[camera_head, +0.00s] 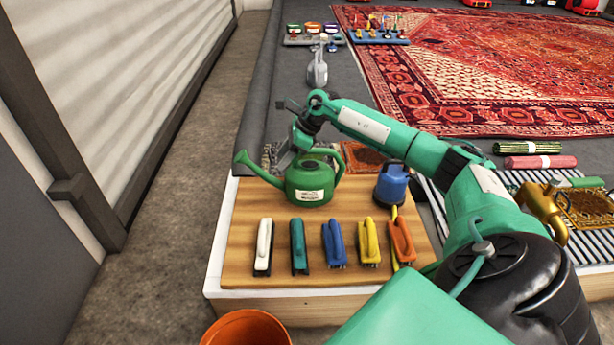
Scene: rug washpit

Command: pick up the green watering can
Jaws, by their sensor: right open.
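The green watering can (309,187) stands upright at the back of the wooden board (262,206), with its spout to the left and its handle to the right. A white label shows on its front. My right arm reaches in from the right, and my right gripper (284,160) is open just behind and above the can, near its upper left side. The can's body hides part of the fingers, and I cannot tell whether they touch it. My left gripper is not in view.
Several brushes, including a white one (264,246), lie along the board's front. A blue container (391,185) stands right of the can. An orange bucket (246,329) is at the front. A grey jug (317,68) and red patterned rug (480,70) lie beyond.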

